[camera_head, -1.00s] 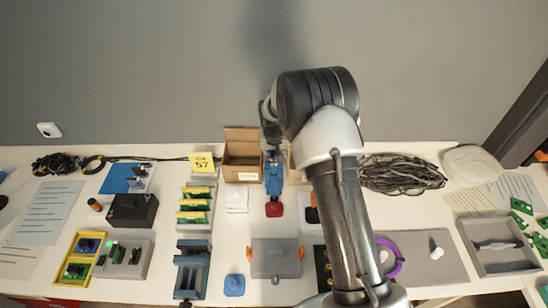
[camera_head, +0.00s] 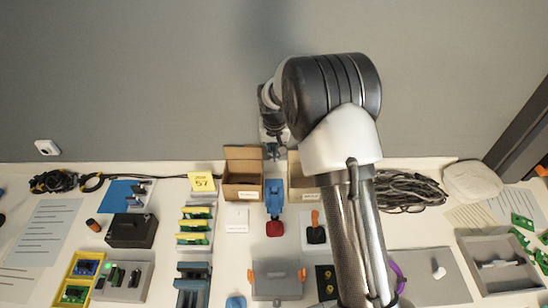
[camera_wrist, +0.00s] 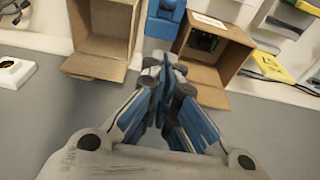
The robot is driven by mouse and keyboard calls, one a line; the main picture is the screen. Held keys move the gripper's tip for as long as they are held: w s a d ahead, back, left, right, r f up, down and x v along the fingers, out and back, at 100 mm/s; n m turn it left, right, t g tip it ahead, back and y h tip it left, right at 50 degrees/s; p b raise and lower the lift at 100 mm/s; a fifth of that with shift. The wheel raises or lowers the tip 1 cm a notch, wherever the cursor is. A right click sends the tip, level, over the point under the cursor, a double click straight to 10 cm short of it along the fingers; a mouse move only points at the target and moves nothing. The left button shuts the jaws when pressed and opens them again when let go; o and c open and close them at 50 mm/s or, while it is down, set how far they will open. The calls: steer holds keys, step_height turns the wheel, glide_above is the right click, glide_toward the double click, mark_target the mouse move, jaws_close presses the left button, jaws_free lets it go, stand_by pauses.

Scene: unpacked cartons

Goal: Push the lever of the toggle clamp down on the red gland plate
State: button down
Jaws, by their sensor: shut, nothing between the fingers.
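A red piece (camera_head: 275,229), which looks like the red gland plate, lies on the table in the head view. A blue upright part (camera_head: 273,195) stands directly behind it, between two cartons; its top also shows at the upper edge of the wrist view (camera_wrist: 165,18). Whether the blue part is the clamp, and where its lever stands, I cannot tell. My gripper (camera_head: 274,152) is above and behind the blue part, apart from it. In the wrist view my gripper (camera_wrist: 168,80) is shut and empty.
Open cartons stand left (camera_head: 242,190) and right (camera_head: 309,192) of the blue part. A black piece with an orange handle (camera_head: 315,230) sits to the right. A grey box with orange latches (camera_head: 277,279) is in front. My arm hides part of the table's right.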

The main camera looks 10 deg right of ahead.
steer(key=r, duration=0.1)
steer(key=w+v, duration=0.2)
steer(key=v, duration=0.8)
glide_above(274, 190)
steer(key=d, duration=0.1)
steer(key=s+r+n+t+b, duration=0.1)
steer(key=s+r, duration=0.7)
steer(key=s, duration=0.3)
steer(key=s+n+t+b, duration=0.1)
steer(key=s, duration=2.2)
steer(key=w+m+g+p, duration=0.1)
steer(key=w+p, duration=0.2)
steer(key=w, duration=2.1)
steer(key=w+f+m+g+p, duration=0.1)
steer(key=w+f+p, duration=0.1)
steer(key=w+f, duration=1.35)
steer(key=f, duration=0.4)
steer(key=s+f+b, duration=0.1)
steer(key=f, duration=0.3)
steer(key=f+b, duration=0.1)
steer(key=f, duration=0.4)
steer(key=shift+s, duration=0.25)
